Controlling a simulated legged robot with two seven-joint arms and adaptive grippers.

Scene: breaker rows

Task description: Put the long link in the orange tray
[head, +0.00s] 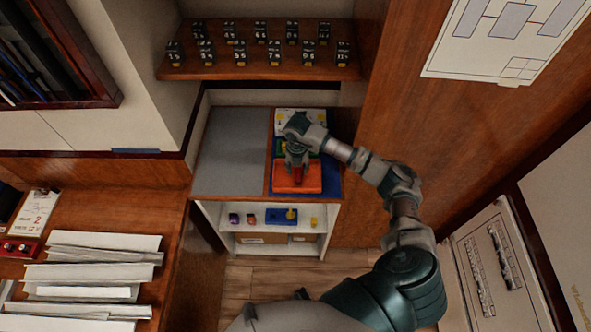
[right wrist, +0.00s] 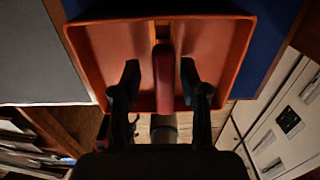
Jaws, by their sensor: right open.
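The orange tray (head: 312,182) lies at the front right of the counter, on a blue area. It also fills the upper middle of the right wrist view (right wrist: 100,60). A long, rounded red piece, which looks like the long link (right wrist: 163,78), lies lengthwise over the tray floor. It looks to be inside the tray; its near end crosses the tray's lower rim in the picture. My right gripper (head: 298,166) is over the tray, fingers pointing down. Its two dark fingers stand open on either side of the link, with gaps showing. My left gripper is not in view.
A grey mat (head: 232,143) left of the tray is bare. Behind the tray are a green and yellow item and a white panel (head: 287,115), partly hidden by my arm. Shelves above hold several black numbered blocks (head: 261,48). Small parts (head: 277,216) stand on the shelf below.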

